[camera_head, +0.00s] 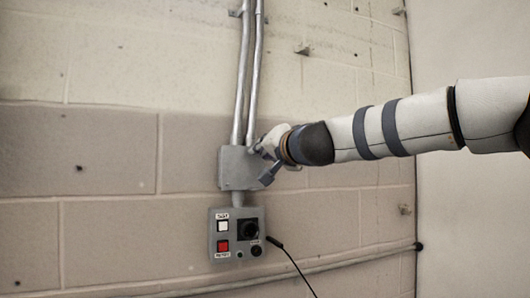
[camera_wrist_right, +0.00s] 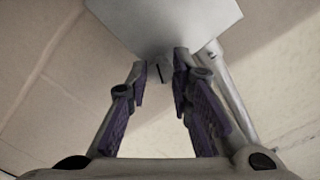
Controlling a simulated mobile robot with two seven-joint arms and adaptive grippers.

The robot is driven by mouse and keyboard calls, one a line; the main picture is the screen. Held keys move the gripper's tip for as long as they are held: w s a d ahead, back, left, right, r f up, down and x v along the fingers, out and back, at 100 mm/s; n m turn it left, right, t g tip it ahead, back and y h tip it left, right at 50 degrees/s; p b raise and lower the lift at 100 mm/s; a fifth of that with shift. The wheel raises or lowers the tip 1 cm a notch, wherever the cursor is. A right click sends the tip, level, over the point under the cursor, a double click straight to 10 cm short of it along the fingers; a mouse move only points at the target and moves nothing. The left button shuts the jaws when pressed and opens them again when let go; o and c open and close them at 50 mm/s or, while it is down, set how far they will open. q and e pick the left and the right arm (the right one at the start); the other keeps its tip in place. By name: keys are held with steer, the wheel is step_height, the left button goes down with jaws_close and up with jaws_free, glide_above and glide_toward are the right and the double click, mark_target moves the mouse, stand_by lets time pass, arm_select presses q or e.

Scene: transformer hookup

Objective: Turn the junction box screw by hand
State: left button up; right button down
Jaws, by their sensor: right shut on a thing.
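The grey junction box (camera_head: 236,168) is fixed to the block wall below two metal conduits. My right gripper (camera_head: 263,165) comes in from the right, at the box's right side. In the right wrist view the box (camera_wrist_right: 165,22) shows as a pale panel at the top, with the two purple-padded fingers (camera_wrist_right: 160,76) reaching its lower edge. A small dark part, likely the screw (camera_wrist_right: 159,73), shows between the fingertips. The gripper is shut on it, though the contact is hard to see. My left gripper is not in view.
A control box (camera_head: 237,234) with a white button, a red button and a black knob hangs below the junction box. A black cable (camera_head: 290,258) ends beside it. Conduits (camera_head: 248,75) run upward, and another pipe (camera_head: 340,262) crosses the lower wall.

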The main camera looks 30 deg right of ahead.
steer(key=shift+n, duration=0.4)
steer(key=n, duration=0.3)
steer(key=shift+n, duration=0.4)
steer(key=n, duration=0.4)
steer(key=shift+d+n, duration=0.1)
steer(key=shift+n, duration=0.2)
steer(key=shift+r+n, duration=0.15)
steer(key=shift+n, duration=5.95)
steer(key=shift+r+n, duration=0.1)
steer(key=shift+n, duration=6)
steer(key=c, duration=1.4)
jaws_free()
